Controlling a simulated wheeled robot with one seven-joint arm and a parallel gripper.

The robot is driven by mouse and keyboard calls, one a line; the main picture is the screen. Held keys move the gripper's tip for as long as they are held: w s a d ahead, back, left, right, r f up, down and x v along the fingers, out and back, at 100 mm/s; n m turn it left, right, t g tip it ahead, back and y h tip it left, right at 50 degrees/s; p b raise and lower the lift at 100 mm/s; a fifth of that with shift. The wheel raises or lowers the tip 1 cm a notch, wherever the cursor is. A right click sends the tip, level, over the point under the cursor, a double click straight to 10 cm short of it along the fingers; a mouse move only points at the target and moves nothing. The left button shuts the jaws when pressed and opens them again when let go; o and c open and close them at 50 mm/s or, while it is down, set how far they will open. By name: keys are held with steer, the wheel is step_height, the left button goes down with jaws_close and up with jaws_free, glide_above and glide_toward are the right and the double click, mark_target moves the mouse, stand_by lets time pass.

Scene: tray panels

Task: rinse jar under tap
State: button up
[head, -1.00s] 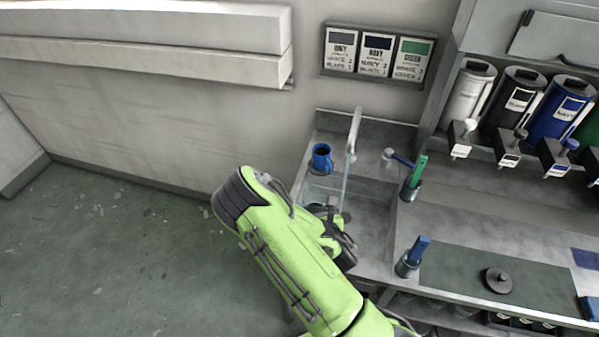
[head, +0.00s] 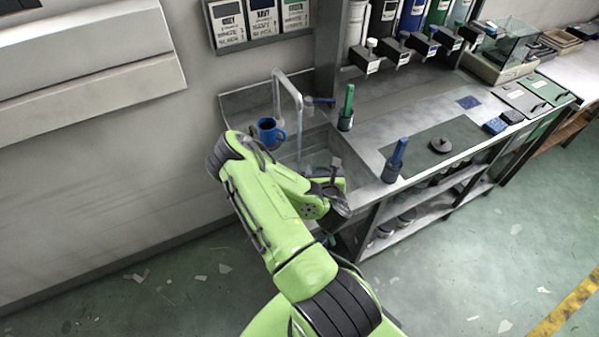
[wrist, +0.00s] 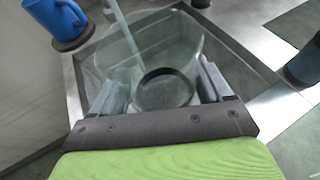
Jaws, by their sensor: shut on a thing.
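A clear glass jar (wrist: 188,50) is between the fingers of my gripper (wrist: 160,88) in the wrist view, and the gripper is shut on it. A dark round ring shows through the glass; I cannot tell if it is the jar's base or the drain. In the head view my gripper (head: 338,178) is over the right front part of the sink, and the jar is hard to make out. The tap (head: 285,78) arches over the sink. A thin stream (wrist: 120,28) falls from it; I cannot tell whether it enters the jar.
A dark mat (head: 425,150) lies on the counter. Dispensers (head: 398,45) line the back.

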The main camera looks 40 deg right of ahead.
steer(key=w+d+f+b, duration=0.2)
steer(key=w, duration=0.5)
steer(key=w+d+f+b, duration=0.2)
steer(key=w+d, duration=0.1)
steer(key=w, duration=0.5)
steer(key=shift+d, duration=0.15)
stand_by(1.4)
stand_by(0.7)
steer(key=s+a, duration=0.2)
steer(key=s, duration=0.6)
steer(key=shift+s+a+p, duration=0.3)
steer(key=shift+a+p, duration=0.05)
steer(key=shift+a, duration=0.05)
stand_by(0.3)
